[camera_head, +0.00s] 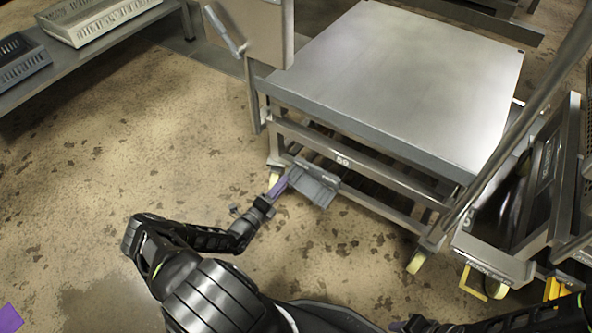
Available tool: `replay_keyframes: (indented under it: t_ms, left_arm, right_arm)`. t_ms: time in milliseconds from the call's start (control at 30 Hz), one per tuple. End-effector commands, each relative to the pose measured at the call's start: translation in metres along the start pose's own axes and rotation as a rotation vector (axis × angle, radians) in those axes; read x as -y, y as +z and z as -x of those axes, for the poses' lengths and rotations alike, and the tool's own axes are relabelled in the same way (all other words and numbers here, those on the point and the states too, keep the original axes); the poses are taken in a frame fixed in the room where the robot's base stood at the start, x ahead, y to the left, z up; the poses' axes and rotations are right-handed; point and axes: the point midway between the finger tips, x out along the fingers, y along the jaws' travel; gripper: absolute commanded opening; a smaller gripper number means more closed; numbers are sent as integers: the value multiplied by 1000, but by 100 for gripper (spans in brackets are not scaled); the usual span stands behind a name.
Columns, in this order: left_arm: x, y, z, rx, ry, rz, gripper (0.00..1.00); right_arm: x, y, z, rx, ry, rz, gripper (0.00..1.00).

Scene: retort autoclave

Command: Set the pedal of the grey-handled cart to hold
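The cart with a flat steel top (400,75) stands in the middle right, with a plate reading 59 on its frame. A long grey bar (510,140) rises at its right side. A grey pedal (316,185) sticks out low at the cart's near left end, tilted down towards the floor. My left gripper (279,187) is low beside the pedal's left edge, its purple fingers close together; I cannot tell if they touch the pedal or are fully shut.
A steel cabinet or post (258,30) stands at the cart's far left corner. A second steel unit with yellow parts (555,289) is close on the right. A bench with grey trays (95,20) is at the upper left. The floor at left is open.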

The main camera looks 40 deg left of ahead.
Motion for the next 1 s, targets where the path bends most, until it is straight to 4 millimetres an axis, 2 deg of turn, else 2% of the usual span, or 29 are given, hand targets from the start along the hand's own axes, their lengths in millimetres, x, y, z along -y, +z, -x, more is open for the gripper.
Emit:
replay_keyframes:
  t_ms: [267, 600, 700, 1000]
  left_arm:
    - [-2, -1, -15, -2, -1, -2, 33]
    - [-2, -2, -66, -3, -2, -3, 33]
    - [-1, -2, -75, -4, 0, -2, 33]
    - [0, -1, -78, -2, 0, -1, 33]
  right_arm:
    - [-2, 0, -6, -2, 0, 0, 36]
    - [-7, -2, -23, -11, 0, -1, 36]
    - [-8, -2, -25, -12, 0, -1, 36]
    - [-8, -3, -25, -13, 0, -1, 36]
